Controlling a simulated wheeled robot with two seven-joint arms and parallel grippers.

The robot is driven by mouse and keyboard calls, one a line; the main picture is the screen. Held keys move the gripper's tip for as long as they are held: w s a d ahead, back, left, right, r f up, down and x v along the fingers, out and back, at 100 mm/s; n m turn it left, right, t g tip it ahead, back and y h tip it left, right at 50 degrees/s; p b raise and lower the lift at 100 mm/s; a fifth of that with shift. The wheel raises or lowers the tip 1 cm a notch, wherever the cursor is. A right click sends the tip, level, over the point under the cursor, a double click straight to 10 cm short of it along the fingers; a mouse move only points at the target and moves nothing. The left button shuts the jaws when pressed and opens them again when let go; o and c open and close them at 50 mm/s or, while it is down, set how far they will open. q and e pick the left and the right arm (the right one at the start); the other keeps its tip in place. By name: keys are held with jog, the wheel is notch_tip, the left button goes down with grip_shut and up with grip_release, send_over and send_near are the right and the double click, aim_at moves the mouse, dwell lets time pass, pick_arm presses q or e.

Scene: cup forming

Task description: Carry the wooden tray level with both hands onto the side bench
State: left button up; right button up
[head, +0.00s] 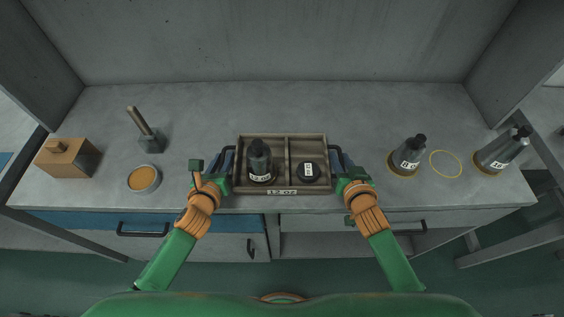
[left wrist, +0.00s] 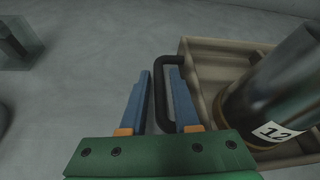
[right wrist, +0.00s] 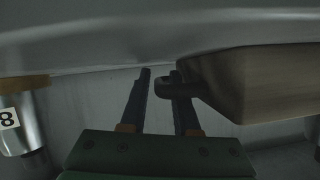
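The wooden tray (head: 287,163) sits on the grey bench, labelled "12 OZ" in front. It has two compartments and a black handle at each end. A dark bottle-shaped tool (head: 260,160) stands in its left compartment and a round black labelled piece (head: 309,171) lies in its right one. My left gripper (head: 226,160) is open at the left handle (left wrist: 161,95), fingers on either side, with a gap on the left. My right gripper (head: 342,160) is open at the right handle (right wrist: 176,90); its fingers stand apart and the handle partly hides one.
Left of the tray are a bowl of orange powder (head: 143,179), a tool with an upright handle (head: 146,131) and a wooden block (head: 68,157). On the right, two labelled dark tools (head: 408,155) (head: 502,150) flank an empty yellow ring (head: 445,164). Another surface (head: 545,125) shows far right.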

pick_arm(q)
grip_shut()
pick_arm(e)
grip_shut()
dwell(1.2)
